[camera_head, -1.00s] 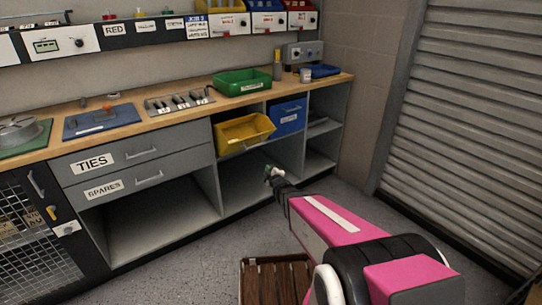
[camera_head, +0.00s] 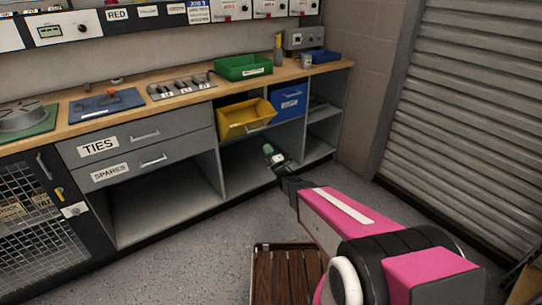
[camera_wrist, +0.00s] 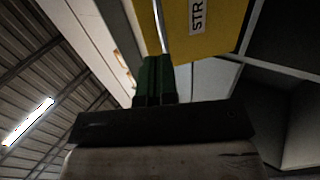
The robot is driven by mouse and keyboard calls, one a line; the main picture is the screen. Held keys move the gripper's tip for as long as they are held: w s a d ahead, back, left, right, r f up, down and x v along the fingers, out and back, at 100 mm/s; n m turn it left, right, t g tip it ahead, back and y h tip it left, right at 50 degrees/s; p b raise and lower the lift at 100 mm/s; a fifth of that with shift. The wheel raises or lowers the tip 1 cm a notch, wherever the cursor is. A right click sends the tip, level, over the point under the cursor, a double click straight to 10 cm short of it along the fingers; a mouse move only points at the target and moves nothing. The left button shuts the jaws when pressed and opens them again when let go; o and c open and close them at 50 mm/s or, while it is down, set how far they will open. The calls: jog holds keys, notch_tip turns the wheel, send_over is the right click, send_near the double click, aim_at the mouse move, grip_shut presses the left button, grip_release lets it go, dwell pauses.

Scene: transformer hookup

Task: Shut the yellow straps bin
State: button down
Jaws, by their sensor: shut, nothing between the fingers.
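The yellow straps bin (camera_head: 245,119) sits in an upper cubby under the worktop and is tilted forward, its open top showing and its front leaning out past the shelf. In the wrist view its yellow front (camera_wrist: 222,28) fills the upper right, with part of a label reading "STR". My gripper (camera_head: 269,151) is shut and empty, below and a little right of the bin in the head view. In the wrist view the green fingertips (camera_wrist: 154,75) are together, just below the bin's edge. I cannot tell whether they touch it.
A blue bin (camera_head: 289,103) sits upright in the cubby to the right. Open shelves lie below. A green tray (camera_head: 243,68) stands on the wooden worktop above. Grey drawers (camera_head: 140,137) are at the left. A slatted wooden pallet (camera_head: 285,275) lies on the floor near my arm.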

aim_at(255, 121)
jog(key=x, duration=0.8)
jog(key=shift+r, duration=0.15)
jog(key=shift+w+a+r+g+h, duration=0.15)
jog(key=shift+w+r+g, duration=0.1)
jog(key=shift+r, duration=0.2)
jog(key=shift+w+a+r+g+h, duration=0.1)
jog(key=shift+a+r+g+h, duration=0.1)
jog(key=shift+r, duration=0.25)
jog(key=shift+w+a+r+g+h, duration=0.15)
jog(key=shift+w+r+g, duration=0.1)
jog(key=shift+r, duration=0.15)
jog(key=shift+w+a+r+g+h, duration=0.3)
jog(key=shift+w+r+g, duration=0.15)
jog(key=shift+r, duration=0.15)
jog(key=shift+w+a+r+g+h, duration=0.2)
jog(key=shift+w+r+g+h, duration=0.15)
jog(key=shift+r, duration=0.25)
jog(key=shift+w+a+r+g+h, duration=0.25)
jog(key=shift+w+r+g, duration=0.25)
jog(key=shift+r, duration=0.1)
jog(key=shift+w+a+r, duration=0.7)
jog(key=shift+w+r, duration=0.2)
jog(key=shift+w, duration=0.1)
jog(key=shift+w+a+r, duration=0.5)
jog(key=shift+w, duration=0.2)
jog(key=shift+w+a+r, duration=0.5)
jog(key=shift+w, duration=0.25)
jog(key=shift+w+a+r, duration=0.1)
jog(key=shift+w, duration=0.15)
jog(key=shift+s, duration=0.1)
